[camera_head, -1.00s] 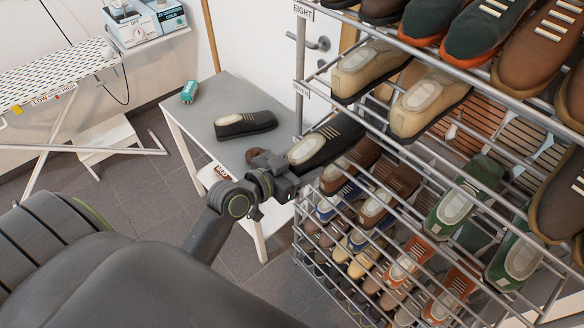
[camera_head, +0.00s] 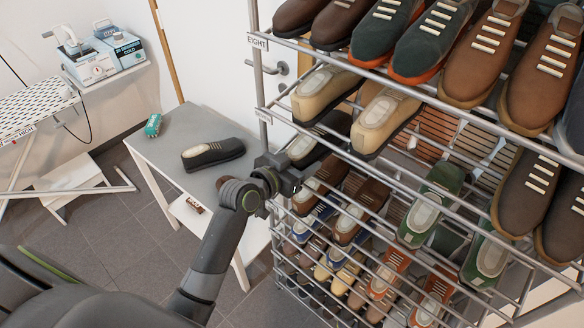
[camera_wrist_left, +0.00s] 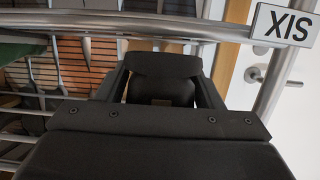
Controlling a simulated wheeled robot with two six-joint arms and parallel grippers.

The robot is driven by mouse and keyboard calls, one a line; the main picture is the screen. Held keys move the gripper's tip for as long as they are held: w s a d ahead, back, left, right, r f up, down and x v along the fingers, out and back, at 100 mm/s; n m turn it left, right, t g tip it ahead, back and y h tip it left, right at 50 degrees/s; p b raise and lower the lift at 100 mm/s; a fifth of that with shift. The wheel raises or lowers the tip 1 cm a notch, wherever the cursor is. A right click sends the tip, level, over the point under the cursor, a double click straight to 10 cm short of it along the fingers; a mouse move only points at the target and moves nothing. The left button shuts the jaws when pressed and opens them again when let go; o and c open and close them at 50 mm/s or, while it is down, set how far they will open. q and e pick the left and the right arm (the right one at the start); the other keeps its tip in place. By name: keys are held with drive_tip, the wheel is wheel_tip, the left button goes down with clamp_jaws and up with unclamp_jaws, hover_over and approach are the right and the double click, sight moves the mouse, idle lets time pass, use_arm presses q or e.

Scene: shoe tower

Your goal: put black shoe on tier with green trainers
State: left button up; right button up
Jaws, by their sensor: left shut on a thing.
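My left gripper (camera_head: 290,176) is shut on a black shoe (camera_head: 312,146) with a pale insole, at the left end of the rack. The shoe is partly hidden by rack rails and a beige shoe above it. In the left wrist view the held shoe (camera_wrist_left: 163,72) shows dark between the fingers, under a rail. Two green trainers, one here (camera_head: 437,200) and one here (camera_head: 487,258), sit on a tier further right. Another black shoe (camera_head: 213,153) lies on the grey table. My right gripper is not in view.
The metal rack (camera_head: 262,84) holds several tiers of shoes, with close rails. A tier label (camera_wrist_left: 284,27) reads SIX upside down. Beige shoes (camera_head: 325,94) stand on the tier above. A teal object (camera_head: 153,125) lies on the table (camera_head: 180,125). An ironing board stands at left.

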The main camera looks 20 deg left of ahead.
use_arm(q)
drive_tip(key=w, duration=0.1)
drive_tip(key=w+d, duration=0.1)
drive_tip(key=shift+w+r, duration=0.3)
drive_tip(key=shift+w+f+b, duration=0.15)
drive_tip(key=shift+f+b, duration=0.35)
drive_tip(key=shift+b, duration=0.05)
drive_tip(key=shift+w+f+b, duration=0.1)
drive_tip(key=shift+f+b, duration=0.5)
drive_tip(key=shift+f, duration=0.05)
drive_tip(key=o, duration=1.3)
drive_tip(key=shift+d, duration=0.1)
drive_tip(key=shift+c, duration=0.2)
drive_tip(key=shift+o, duration=0.3)
drive_tip(key=shift+f, duration=0.1)
drive_tip(key=shift+o, duration=1.2)
